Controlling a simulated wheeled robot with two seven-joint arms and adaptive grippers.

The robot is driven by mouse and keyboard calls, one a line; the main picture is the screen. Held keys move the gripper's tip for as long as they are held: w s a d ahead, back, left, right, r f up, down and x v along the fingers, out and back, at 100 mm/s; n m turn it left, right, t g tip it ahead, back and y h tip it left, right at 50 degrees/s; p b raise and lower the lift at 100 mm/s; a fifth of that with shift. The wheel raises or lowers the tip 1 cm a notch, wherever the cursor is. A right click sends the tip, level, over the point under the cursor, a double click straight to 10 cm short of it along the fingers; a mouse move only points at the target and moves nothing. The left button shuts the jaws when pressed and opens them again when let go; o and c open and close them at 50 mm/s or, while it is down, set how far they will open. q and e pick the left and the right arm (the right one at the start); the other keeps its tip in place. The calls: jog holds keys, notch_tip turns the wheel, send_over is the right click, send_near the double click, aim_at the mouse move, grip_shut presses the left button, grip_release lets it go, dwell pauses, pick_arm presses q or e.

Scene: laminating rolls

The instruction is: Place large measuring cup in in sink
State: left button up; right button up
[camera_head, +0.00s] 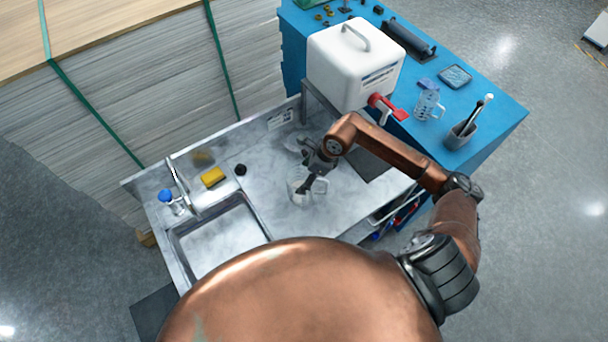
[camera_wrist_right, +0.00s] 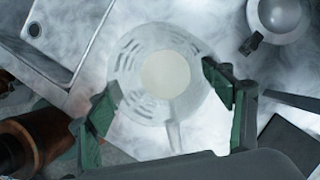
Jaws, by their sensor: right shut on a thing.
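A clear measuring cup (camera_head: 297,192) is at my right gripper (camera_head: 309,184), over the metal counter to the right of the sink. In the right wrist view the cup (camera_wrist_right: 166,82) is seen from above, between the green-padded fingers of the gripper (camera_wrist_right: 165,108), its handle toward the palm. The gripper is shut on the cup. I cannot tell whether the cup's base touches the counter. The sink (camera_head: 178,238) is a rectangular basin, empty where it shows. It also shows at the upper left of the right wrist view (camera_wrist_right: 92,12). My left gripper is not in view.
A yellow sponge (camera_head: 213,177), a dark knob-like item (camera_head: 240,169) and a faucet (camera_head: 178,180) line the sink's back edge. A white canister (camera_head: 353,65) with a red tap stands behind right. Another clear cup (camera_head: 428,104) stands on the blue table (camera_head: 487,135).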

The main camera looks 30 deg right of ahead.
jog(key=shift+f, duration=0.1)
jog(key=o, duration=2)
jog(key=shift+o, duration=0.2)
